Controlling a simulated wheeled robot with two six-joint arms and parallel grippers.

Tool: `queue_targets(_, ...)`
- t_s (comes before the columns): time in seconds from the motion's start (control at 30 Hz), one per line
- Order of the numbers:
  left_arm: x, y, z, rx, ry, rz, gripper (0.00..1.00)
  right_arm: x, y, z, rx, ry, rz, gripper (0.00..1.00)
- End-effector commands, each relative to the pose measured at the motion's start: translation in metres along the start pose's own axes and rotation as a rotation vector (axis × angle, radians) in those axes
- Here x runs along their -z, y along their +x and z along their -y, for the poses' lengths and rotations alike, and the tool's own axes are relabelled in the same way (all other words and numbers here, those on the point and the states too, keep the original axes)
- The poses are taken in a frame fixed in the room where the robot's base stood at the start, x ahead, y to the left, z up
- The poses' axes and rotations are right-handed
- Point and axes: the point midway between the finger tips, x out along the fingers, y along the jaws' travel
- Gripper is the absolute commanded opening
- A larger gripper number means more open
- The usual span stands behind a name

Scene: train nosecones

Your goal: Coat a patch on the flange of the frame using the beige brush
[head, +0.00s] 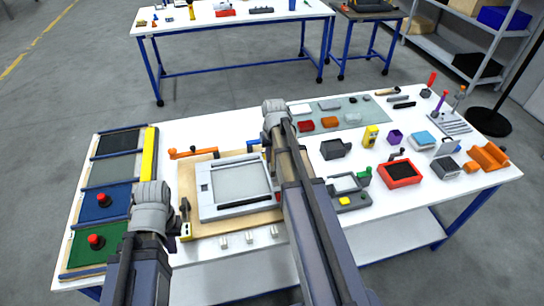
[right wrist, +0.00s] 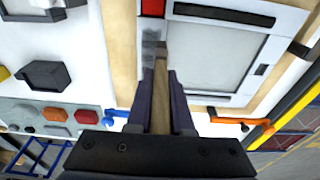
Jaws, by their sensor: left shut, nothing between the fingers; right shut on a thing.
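The light-grey frame (head: 207,202) lies on a wooden board (head: 184,174), its flange around a pale central panel. It also shows in the right wrist view (right wrist: 200,60). My right gripper (right wrist: 162,88) is shut on the beige brush (right wrist: 161,100), whose wooden handle runs between the fingers. The brush's grey head lies over the frame's edge in that view; I cannot tell if it touches. In the head view my right wrist is above the frame's far right corner, and the brush is hidden. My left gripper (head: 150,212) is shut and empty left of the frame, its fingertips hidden.
Clamps with orange (head: 194,152) and other coloured parts surround the frame. Panels with red knobs (head: 96,241) lie at the left. A red tray (head: 401,174), a dark grey bin (head: 334,149) and several small items crowd the right side of the table.

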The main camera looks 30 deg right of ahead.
Motion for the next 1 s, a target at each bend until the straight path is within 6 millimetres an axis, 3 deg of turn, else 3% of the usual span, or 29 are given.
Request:
queue_targets(0.17, 0.0, -0.003, 0.0, 0.0, 0.0, 0.0, 0.0, 0.0, -0.003, 0.0, 0.0, 0.0, 0.0, 0.0)
queue_targets(0.5, -0.002, -0.03, 0.003, 0.0, 0.0, 0.0, 0.0, 0.004, -0.03, 0.0, 0.0, 0.0, 0.0, 0.0)
queue_targets(1.0, -0.002, -0.029, 0.003, 0.0, 0.0, 0.0, 0.0, 0.004, -0.029, 0.0, 0.0, 0.0, 0.0, 0.0)
